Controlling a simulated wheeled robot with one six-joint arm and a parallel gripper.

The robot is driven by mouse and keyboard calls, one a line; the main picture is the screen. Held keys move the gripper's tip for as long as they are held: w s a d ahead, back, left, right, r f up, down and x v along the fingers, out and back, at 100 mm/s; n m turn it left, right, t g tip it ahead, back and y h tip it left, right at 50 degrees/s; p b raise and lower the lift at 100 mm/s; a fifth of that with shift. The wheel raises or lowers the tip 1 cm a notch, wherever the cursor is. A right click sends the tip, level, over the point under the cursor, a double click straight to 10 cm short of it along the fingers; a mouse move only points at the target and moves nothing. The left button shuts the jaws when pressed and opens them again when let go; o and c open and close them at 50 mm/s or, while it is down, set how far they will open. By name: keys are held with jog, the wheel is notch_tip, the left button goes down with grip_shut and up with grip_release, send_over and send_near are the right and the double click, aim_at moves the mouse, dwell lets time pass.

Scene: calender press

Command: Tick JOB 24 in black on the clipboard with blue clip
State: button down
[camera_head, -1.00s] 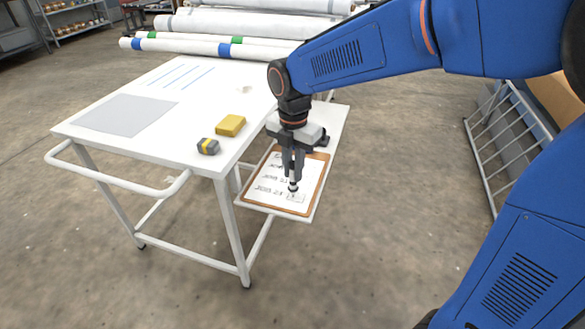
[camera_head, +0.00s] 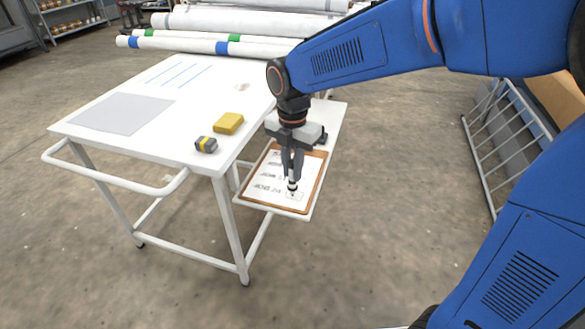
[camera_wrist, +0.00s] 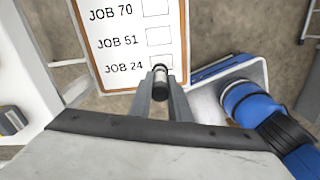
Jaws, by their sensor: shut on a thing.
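The brown clipboard (camera_head: 316,185) lies on a small white side shelf with a white sheet on it. In the wrist view, the sheet (camera_wrist: 121,62) lists JOB 70, JOB 51 and JOB 24 (camera_wrist: 124,67), with boxes on the right. The upper two boxes look blank; the JOB 24 box is largely hidden by the marker. My gripper (camera_head: 292,175) is shut on a black-and-white marker (camera_wrist: 160,76), held tip down over the lower part of the sheet. I cannot tell whether the tip touches paper. The clip's colour cannot be made out.
The white table (camera_head: 95,150) stands left of the shelf with a yellow block (camera_head: 228,123), a dark grey-and-yellow block (camera_head: 206,145) and a grey sheet (camera_head: 122,114). Large white rolls (camera_head: 190,43) lie behind. A metal rail (camera_head: 505,128) stands right; the floor between is clear.

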jog(key=shift+d, duration=0.25)
jog(key=shift+w+d, duration=0.15)
jog(key=shift+d, duration=0.15)
jog(key=shift+d, duration=0.25)
dwell(1.6)
jog(key=shift+w+d, duration=0.15)
jog(key=shift+d, duration=0.1)
jog(key=shift+r, duration=0.1)
dwell(0.9)
jog(key=shift+r, duration=2.9)
